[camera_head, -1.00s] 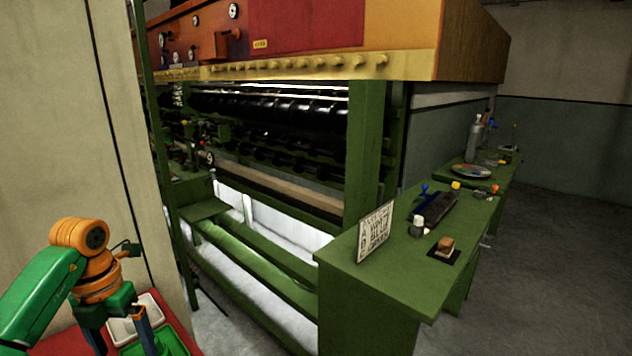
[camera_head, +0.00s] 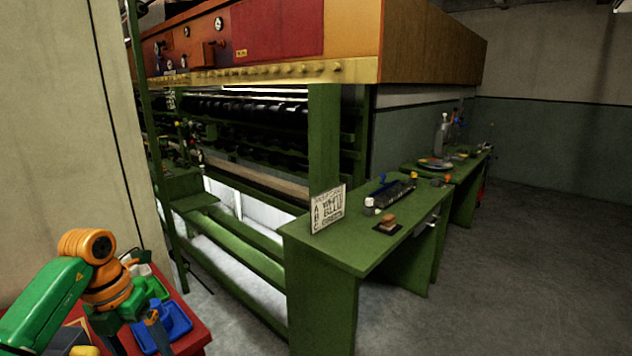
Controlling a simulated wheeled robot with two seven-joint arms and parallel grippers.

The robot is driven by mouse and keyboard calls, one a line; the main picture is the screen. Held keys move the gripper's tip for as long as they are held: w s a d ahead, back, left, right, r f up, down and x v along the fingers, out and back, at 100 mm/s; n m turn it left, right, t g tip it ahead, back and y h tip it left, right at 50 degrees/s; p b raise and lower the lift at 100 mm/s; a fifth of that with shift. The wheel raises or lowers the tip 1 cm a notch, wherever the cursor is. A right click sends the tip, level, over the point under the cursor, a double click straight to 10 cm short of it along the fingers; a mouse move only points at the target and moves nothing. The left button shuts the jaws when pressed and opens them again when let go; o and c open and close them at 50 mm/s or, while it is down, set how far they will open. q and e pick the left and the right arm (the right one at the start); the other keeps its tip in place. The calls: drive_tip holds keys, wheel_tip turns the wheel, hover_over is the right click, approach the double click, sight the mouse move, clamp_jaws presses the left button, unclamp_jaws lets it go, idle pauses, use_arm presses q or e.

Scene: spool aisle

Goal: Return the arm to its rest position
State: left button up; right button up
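My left gripper (camera_head: 136,333) is at the lower left. Its green and orange arm comes in from the left edge. The two fingers point down and stand apart, with nothing seen between them. It hangs over or in front of a red table (camera_head: 195,312) that holds a blue tray (camera_head: 178,322) and a green tray (camera_head: 158,289). Whether the fingers touch a tray cannot be told. My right gripper is not in view.
A green bench (camera_head: 350,252) stands right of centre with a lettered sign (camera_head: 328,209), a brown block on a dark pad (camera_head: 388,223) and small items. A large green-framed machine (camera_head: 323,140) stands behind. Grey floor (camera_head: 520,270) is clear at the right.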

use_arm(q)
drive_tip(key=w+d+f+n+t+h, duration=0.35)
drive_tip(key=d+f+h, duration=0.3)
drive_tip(key=d, duration=0.35)
drive_tip(key=w+d+f+n+t+h, duration=0.3)
drive_tip(key=d+f+n+t+h, duration=0.15)
drive_tip(key=d+f, duration=0.5)
drive_tip(key=s+a+f+n+y, duration=0.45)
drive_tip(key=s+f+n, duration=0.25)
drive_tip(key=f+n, duration=0.25)
drive_tip(key=s+a+f+n+y, duration=0.3)
drive_tip(key=s+f+n+y, duration=0.3)
drive_tip(key=f+n, duration=0.4)
drive_tip(key=s+f+n+g, duration=0.2)
drive_tip(key=s+f, duration=0.3)
drive_tip(key=s, duration=0.8)
drive_tip(key=s+f+n+g+y, duration=0.1)
drive_tip(key=s+f+n+g, duration=0.2)
drive_tip(key=s, duration=1.1)
wheel_tip(320, 180, down, 3)
drive_tip(key=shift+d+r+g, duration=0.2)
drive_tip(key=shift+d+g, duration=0.15)
drive_tip(key=shift+g, duration=0.85)
drive_tip(key=shift+y, duration=0.25)
